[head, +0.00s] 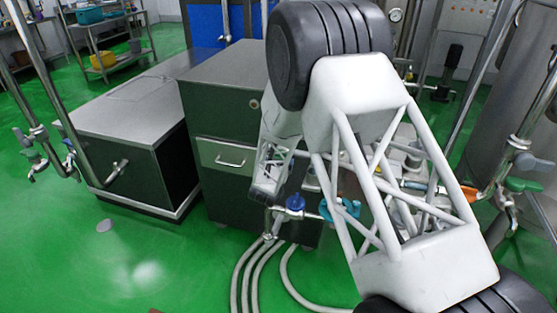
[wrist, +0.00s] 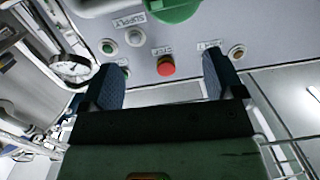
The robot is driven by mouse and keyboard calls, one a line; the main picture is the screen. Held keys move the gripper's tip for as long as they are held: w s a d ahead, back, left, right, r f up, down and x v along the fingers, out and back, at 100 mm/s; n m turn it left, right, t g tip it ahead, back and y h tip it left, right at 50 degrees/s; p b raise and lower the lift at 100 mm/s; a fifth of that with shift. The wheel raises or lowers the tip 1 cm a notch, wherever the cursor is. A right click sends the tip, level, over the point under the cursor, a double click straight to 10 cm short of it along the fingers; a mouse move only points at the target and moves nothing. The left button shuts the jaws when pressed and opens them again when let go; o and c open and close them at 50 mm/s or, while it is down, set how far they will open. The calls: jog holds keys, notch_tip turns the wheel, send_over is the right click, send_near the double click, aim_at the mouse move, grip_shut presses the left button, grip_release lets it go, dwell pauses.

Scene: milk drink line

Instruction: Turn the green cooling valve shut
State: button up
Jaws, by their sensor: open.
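In the wrist view, a round green part (wrist: 168,8) shows at the top edge, on a grey panel, mostly cut off by the frame. I cannot tell whether it is the cooling valve's handle. In the head view, a green lever handle (head: 523,185) is on pipework at the right edge. My gripper (wrist: 162,75) is open and empty, its two dark blue fingers wide apart and pointing toward the panel. The green part lies above and between the fingertips, apart from them. My white arm hides much of the middle of the head view, and my gripper is not clear there.
The panel holds a red button (wrist: 166,66), small round buttons and labels, one reading SUPPLY. A gauge (wrist: 72,68) is at left. In the head view, a blue valve (head: 295,203) and pale hoses (head: 248,270) are near a dark cabinet (head: 225,110). Green floor is open at left.

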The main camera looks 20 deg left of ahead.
jog(key=shift+t+h, duration=0.3)
jog(key=shift+t, duration=0.2)
jog(key=a+f, duration=0.1)
jog(key=f, duration=0.1)
jog(key=s+a+f, duration=0.1)
jog(key=f, duration=0.1)
jog(key=shift+a, duration=0.3)
jog(key=shift+w, duration=0.15)
jog(key=shift+w, duration=3.75)
jog(key=c, duration=0.8)
jog(key=shift+o, duration=0.2)
